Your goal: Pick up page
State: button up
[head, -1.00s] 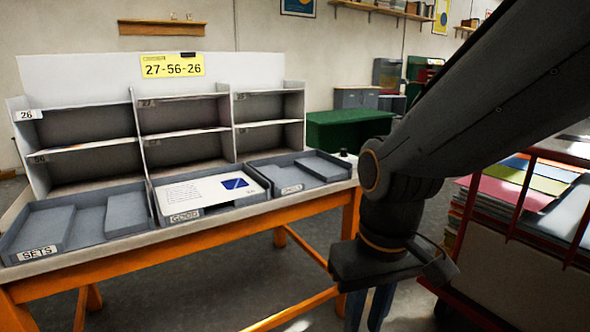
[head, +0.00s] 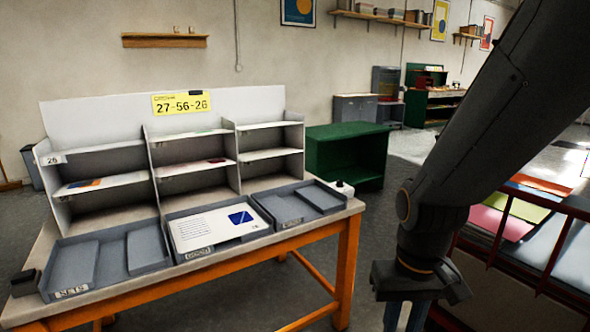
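A white page (head: 205,233) with lines of text and a blue square lies in the middle tray (head: 188,258) at the front of the table. Other sheets lie on the shelves, one with orange and blue (head: 85,185) at the left and one with red (head: 214,161) in the middle. Coloured sheets (head: 515,215) lie in the red-framed cart at the right. My gripper (head: 405,318) points down between the table and the cart, away from the pages. Its fingers look apart with nothing seen between them; their tips are cut off by the lower edge.
The grey sorting rack (head: 165,115) with a yellow 27-56-26 sign stands on the orange-legged table (head: 290,243). A left tray (head: 115,262) and a right tray (head: 300,205) flank the middle one. A red cart rail (head: 520,200) is close right of my arm. A green cabinet (head: 345,155) stands behind.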

aim_at(274, 152)
jog(key=u, duration=0.65)
jog(key=i, duration=1.65)
jog(key=u, duration=0.05)
